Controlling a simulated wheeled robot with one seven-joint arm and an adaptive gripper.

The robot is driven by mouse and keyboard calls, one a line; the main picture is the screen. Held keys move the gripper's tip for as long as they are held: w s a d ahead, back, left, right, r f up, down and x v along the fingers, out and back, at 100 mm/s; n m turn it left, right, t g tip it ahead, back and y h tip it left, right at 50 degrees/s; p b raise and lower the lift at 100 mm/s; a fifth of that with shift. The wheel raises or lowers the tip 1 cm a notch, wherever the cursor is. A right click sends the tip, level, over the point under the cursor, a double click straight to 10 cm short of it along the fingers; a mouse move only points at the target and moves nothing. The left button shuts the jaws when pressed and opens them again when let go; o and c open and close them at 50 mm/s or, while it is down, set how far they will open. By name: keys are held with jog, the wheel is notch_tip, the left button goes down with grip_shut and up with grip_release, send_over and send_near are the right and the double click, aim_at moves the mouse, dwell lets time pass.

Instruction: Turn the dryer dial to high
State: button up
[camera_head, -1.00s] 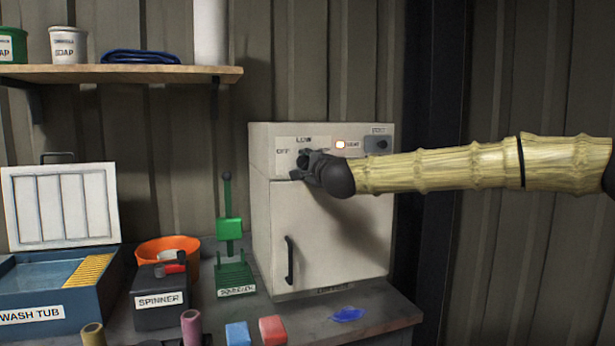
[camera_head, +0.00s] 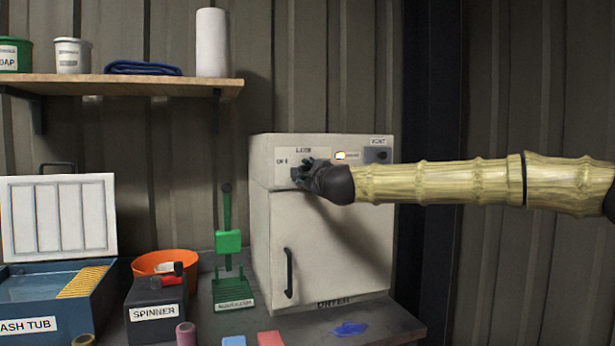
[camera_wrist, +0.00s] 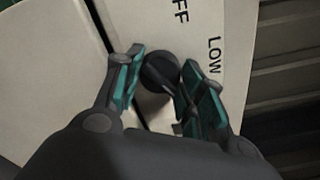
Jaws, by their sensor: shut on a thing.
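The dryer (camera_head: 335,225) is a white cabinet with a black door handle, standing at the back right of the bench. My gripper (camera_head: 300,174) is at the left of this panel and hides most of the dial. OFF and LOW show beyond the dial; a HIGH mark is hidden or out of view.
The bench holds a wash tub (camera_head: 40,312), a spinner (camera_head: 153,312), an orange bowl (camera_head: 168,262) and a green stand (camera_head: 230,241). A blue flat piece (camera_head: 349,329) lies before the dryer. A shelf (camera_head: 130,86) with pots is at the upper left.

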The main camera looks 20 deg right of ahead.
jog(key=o, duration=1)
jog(key=shift+d, duration=0.1)
jog(key=shift+s+d, duration=0.1)
jog(key=shift+s, duration=3.9)
